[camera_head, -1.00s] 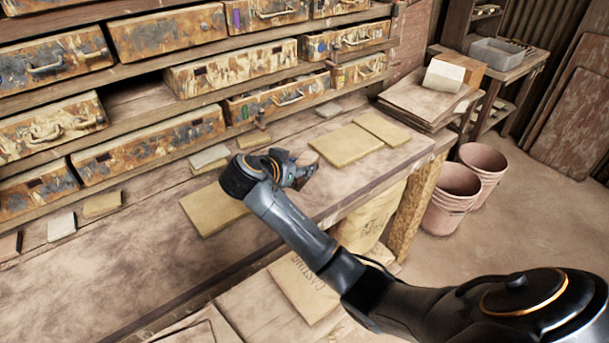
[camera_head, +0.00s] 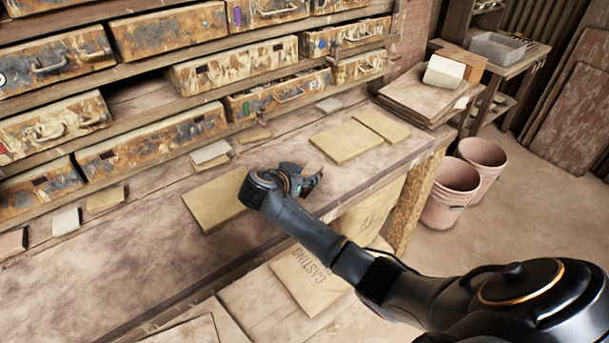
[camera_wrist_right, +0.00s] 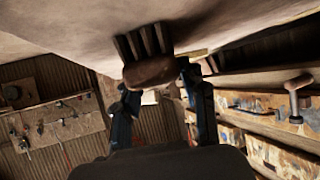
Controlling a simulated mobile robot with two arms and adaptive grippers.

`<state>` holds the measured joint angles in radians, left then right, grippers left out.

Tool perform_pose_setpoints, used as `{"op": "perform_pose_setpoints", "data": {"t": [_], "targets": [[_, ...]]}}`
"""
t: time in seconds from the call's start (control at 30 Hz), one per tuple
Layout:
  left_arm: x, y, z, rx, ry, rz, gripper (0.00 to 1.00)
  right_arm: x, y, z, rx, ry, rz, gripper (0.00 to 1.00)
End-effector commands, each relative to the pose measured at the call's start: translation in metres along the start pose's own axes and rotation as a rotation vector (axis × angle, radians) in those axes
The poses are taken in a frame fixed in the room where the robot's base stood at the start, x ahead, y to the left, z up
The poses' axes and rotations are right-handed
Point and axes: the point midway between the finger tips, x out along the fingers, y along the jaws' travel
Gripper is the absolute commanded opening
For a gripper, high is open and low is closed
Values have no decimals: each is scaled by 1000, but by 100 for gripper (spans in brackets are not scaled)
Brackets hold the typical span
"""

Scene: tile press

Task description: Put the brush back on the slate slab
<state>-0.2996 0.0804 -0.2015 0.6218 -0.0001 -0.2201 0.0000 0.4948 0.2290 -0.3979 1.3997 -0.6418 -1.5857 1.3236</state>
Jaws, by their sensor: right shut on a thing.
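My right gripper (camera_head: 312,178) is over the workbench, between two olive-tan slabs. In the right wrist view, where the bench surface is at the top, its two fingers (camera_wrist_right: 162,98) are shut on the brush (camera_wrist_right: 150,71). The brush has a brown rounded body and dark bristle tufts pointing at the bench. I cannot tell whether the bristles touch the bench. In the head view the brush is mostly hidden by the gripper. Flat slabs lie left of the gripper (camera_head: 212,203) and behind it (camera_head: 346,141); I cannot tell which is the slate slab. My left gripper is out of view.
A narrower slab (camera_head: 383,126) lies at the back right. Small tiles, including a pale grey one (camera_head: 210,152), lie below the shelves of stained drawers (camera_head: 150,145). Stacked boards (camera_head: 425,97) stand at the bench's far end. The front bench surface (camera_head: 130,255) is clear.

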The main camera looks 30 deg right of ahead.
Motion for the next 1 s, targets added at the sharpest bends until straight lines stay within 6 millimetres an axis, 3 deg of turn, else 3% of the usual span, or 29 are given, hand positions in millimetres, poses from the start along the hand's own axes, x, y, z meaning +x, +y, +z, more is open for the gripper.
{"op": "perform_pose_setpoints", "data": {"t": [0.03, 0.13, 0.57, 1.0], "targets": [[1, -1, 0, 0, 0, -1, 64, 1, 0, 2, -1, -1, 1, 46], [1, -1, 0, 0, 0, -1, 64, 0, 0, 1, -1, 0, 1, 65], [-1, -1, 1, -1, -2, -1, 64, -6, -1, -1, 0, -1, -2, 65], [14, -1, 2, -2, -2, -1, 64, -94, -1, 0, 2, -3, -3, 65]]}}
